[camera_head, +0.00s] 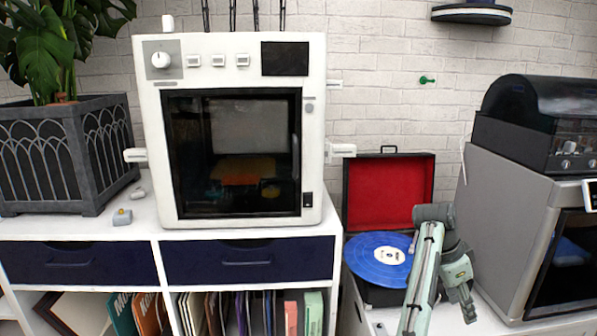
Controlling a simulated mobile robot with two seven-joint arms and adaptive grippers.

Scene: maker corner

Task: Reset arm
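My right arm rises from the bottom edge in front of the record player. My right gripper (467,308) hangs folded down beside the pale green arm link, its fingers pointing downward. It is small and seen at an angle, so I cannot tell whether its fingers are apart. Nothing shows held in it. My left gripper is not in view.
A record player with a blue record (377,262) and an open red-lined lid (388,192) stands just behind my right arm. A grey machine (505,225) is close on the right. A white 3D printer (238,224) and a planter (50,160) stand on the cabinet at left.

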